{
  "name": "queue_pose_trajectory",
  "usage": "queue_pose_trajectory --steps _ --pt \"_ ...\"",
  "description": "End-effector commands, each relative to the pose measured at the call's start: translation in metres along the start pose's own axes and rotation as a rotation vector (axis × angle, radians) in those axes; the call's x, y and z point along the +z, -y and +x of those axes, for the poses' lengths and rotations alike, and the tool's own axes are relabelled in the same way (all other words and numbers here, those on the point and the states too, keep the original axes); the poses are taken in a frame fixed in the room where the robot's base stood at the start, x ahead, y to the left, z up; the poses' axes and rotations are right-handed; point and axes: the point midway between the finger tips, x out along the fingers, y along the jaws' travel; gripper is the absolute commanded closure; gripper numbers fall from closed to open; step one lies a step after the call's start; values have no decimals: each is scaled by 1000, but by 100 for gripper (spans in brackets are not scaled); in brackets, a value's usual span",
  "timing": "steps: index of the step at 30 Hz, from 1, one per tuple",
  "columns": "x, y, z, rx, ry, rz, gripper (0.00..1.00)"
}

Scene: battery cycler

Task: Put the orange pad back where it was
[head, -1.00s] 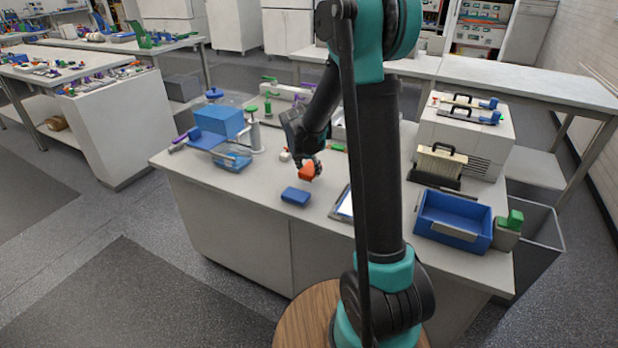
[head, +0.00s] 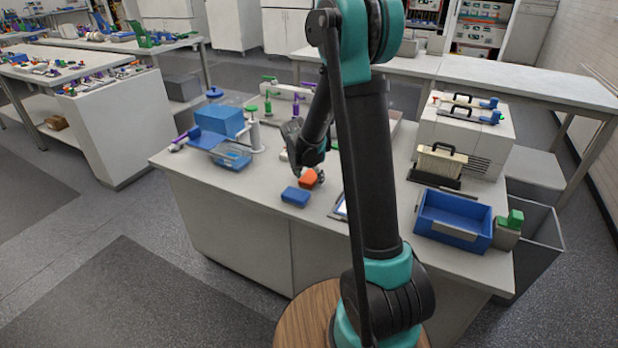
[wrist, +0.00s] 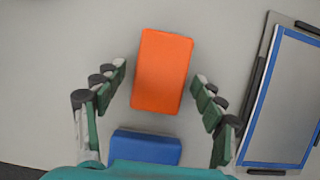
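The orange pad (head: 308,178) lies on the bench top just behind and to the right of the blue pad (head: 296,197). In the wrist view the orange pad (wrist: 162,71) is between the fingertips of my gripper (wrist: 159,74), with a gap on both sides. My gripper is open and touches neither side of it. The blue pad (wrist: 146,147) sits nearer the palm, partly hidden by my gripper. In the head view my gripper (head: 312,172) is close over the orange pad and partly hides it.
A blue-framed tablet-like panel (wrist: 285,98) lies right of the gripper. A blue bin (head: 453,220) stands at the bench's right, with a blue box (head: 219,119) at the left. The front left bench top is clear.

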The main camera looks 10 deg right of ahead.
Motion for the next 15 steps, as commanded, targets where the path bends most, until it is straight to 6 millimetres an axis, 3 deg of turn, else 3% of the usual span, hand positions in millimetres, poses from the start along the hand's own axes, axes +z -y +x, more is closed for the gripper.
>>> queue_pose_trajectory --steps 8,15 --pt "1 0 -4 0 0 0 30" --pt "1 0 -34 1 0 0 30"
